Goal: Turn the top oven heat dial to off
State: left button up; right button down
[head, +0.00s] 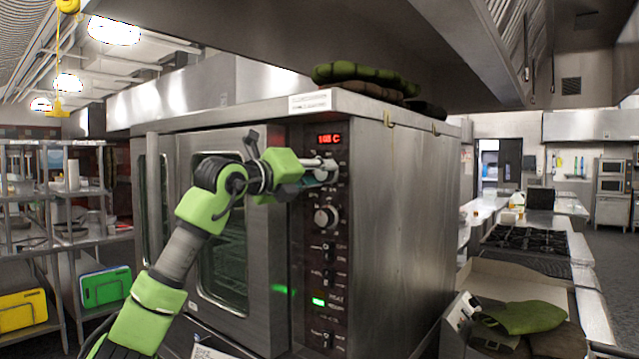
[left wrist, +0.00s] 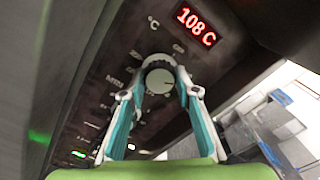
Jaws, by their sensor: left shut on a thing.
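The oven (head: 395,190) stands in the middle of the head view, with a dark control panel on its front right edge. Its red display (head: 329,139) is lit; in the left wrist view the display (left wrist: 196,26) reads 108 C. The top heat dial (left wrist: 160,78) is a round silver knob below the display. My left gripper (head: 322,168) is at this dial, its two fingers (left wrist: 158,92) shut on the knob, one on each side. In the head view the fingers mostly hide the dial. My right gripper is not in view.
A second dial (head: 327,216) sits just below, with switches and a green light (head: 319,301) lower on the panel. Folded green mitts (head: 365,76) lie on the oven top. A stove (head: 527,240) and a green cloth (head: 523,317) are to the right, shelves (head: 50,215) to the left.

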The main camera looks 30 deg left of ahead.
pick_arm(q)
jog(key=n+b, duration=0.1)
jog(key=n, duration=0.2)
jog(key=shift+n, duration=0.4)
jog(key=n+b, duration=0.1)
jog(key=n, duration=0.1)
jog(key=shift+n, duration=0.4)
jog(key=n+b, duration=0.1)
jog(key=n, duration=0.4)
jog(key=shift+r, duration=0.1)
jog(key=shift+n, duration=0.3)
jog(key=o, duration=1.1)
jog(key=shift+a, duration=0.1)
jog(key=shift+s, duration=0.1)
jog(key=s, duration=0.8)
jog(key=s+a, duration=0.1)
jog(key=s, duration=0.2)
jog(key=shift+s, duration=0.4)
